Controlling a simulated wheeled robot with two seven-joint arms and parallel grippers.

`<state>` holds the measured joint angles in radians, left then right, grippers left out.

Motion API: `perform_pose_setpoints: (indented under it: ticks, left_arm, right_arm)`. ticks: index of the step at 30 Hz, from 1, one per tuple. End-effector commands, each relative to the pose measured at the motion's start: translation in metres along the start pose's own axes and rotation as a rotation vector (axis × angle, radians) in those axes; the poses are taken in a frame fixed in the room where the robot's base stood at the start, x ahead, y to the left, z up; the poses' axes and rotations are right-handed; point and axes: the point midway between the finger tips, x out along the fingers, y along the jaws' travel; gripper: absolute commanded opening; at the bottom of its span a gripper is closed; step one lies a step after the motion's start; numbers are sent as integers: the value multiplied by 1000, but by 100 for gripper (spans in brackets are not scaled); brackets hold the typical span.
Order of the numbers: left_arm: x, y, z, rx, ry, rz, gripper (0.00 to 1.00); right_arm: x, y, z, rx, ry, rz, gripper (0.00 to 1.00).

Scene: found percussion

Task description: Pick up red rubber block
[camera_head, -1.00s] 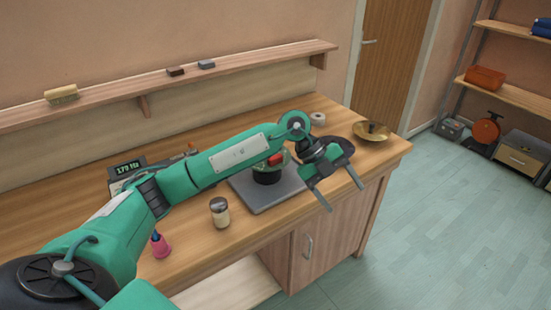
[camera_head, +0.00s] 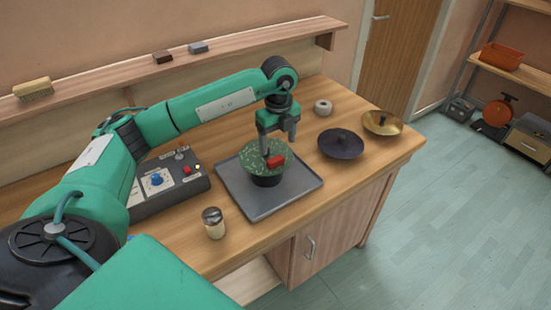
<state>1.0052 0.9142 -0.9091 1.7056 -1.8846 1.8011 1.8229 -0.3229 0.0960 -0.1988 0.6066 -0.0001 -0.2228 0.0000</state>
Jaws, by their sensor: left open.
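The red rubber block (camera_head: 275,161) is small and lies on a green speckled round plate (camera_head: 252,157). The plate rests on a dark round base (camera_head: 266,181) on a grey tray (camera_head: 306,184). My left gripper (camera_head: 279,146) is open and points down just above and around the block's far side. One finger is close to the block at its left; the other is to the right and higher in the picture. I cannot tell whether a finger touches the block. My right gripper is not in view.
A shaker jar (camera_head: 214,224) and a control box (camera_head: 168,186) stand left of the tray. A dark cymbal-like disc (camera_head: 340,145), a brass disc (camera_head: 382,123) and a white roll (camera_head: 323,107) lie to the right. A wall shelf (camera_head: 110,88) runs behind.

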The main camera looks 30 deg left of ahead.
Motion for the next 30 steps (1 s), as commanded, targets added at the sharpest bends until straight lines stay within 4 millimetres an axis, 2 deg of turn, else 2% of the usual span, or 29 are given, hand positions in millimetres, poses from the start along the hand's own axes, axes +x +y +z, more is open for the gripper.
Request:
perform_pose_setpoints:
  ticks: [2, 5, 9, 11, 15, 18, 25, 26, 30]
  left_arm:
    - [8, 0, 0, 1, 2, 1, 73]
    - [13, 0, 0, 2, 1, 0, 73]
    - [24, 4, 2, 1, 1, 3, 73]
    - [32, 6, 3, 1, 3, 4, 73]
    - [53, 7, 4, 2, 3, 2, 73]
    - [62, 6, 4, 3, 3, -1, 73]
    - [65, 6, 4, 3, 2, -2, 73]
    - [65, 6, 4, 3, 2, -2, 71]
    - [65, 6, 4, 3, 2, -2, 43]
  right_arm:
    - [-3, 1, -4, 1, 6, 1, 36]
    - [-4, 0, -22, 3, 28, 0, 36]
    - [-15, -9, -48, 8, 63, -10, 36]
    - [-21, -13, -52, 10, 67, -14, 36]
    - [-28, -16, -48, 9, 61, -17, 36]
    - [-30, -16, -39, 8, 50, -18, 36]
    - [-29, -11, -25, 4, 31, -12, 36]
    - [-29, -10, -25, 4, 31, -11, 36]
    - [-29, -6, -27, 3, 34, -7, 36]
